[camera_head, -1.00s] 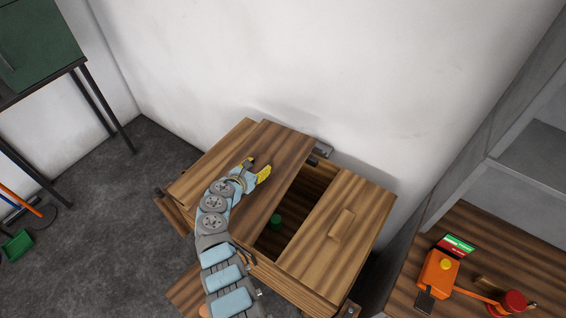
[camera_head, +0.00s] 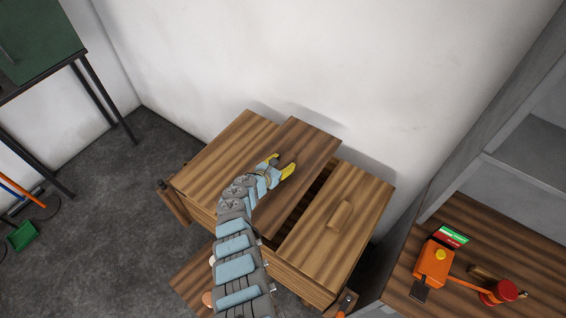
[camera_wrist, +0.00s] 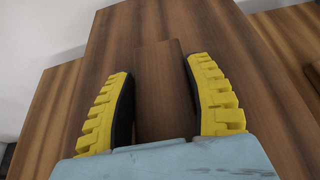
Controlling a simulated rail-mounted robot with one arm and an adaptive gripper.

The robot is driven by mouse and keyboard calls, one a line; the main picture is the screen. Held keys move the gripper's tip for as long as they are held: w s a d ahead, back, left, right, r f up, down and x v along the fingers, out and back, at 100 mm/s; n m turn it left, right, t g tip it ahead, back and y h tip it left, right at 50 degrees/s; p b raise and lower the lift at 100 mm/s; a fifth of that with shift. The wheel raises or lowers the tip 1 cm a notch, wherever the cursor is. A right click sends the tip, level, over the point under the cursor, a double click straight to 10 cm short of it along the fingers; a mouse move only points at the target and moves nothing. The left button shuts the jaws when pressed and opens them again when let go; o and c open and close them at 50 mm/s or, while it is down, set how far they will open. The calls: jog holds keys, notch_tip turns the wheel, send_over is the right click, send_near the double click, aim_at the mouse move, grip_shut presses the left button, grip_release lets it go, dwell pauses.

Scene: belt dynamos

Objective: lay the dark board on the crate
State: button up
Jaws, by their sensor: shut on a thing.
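The dark board (camera_head: 312,142) is in my gripper (camera_head: 281,165), which is shut on the board's raised handle. In the wrist view the handle (camera_wrist: 160,85) stands between the yellow fingers and the board (camera_wrist: 145,22) spreads out around it. The board is over the wooden crate (camera_head: 296,284), between a lighter left board (camera_head: 222,150) and a lighter right board (camera_head: 362,190) with its own handle. It covers much of the opening; a narrow dark gap shows beside the right board. I cannot tell if the dark board touches the crate.
A white wall stands close behind the crate.

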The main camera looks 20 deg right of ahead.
aim_at(266, 194)
notch_tip(266, 194, down, 10)
jog(key=b, duration=1)
jog(key=shift+f, duration=0.25)
jog(key=o, duration=1.3)
jog(key=shift+w, duration=0.1)
jog(key=shift+a, duration=0.1)
jog(key=shift+v, duration=5.95)
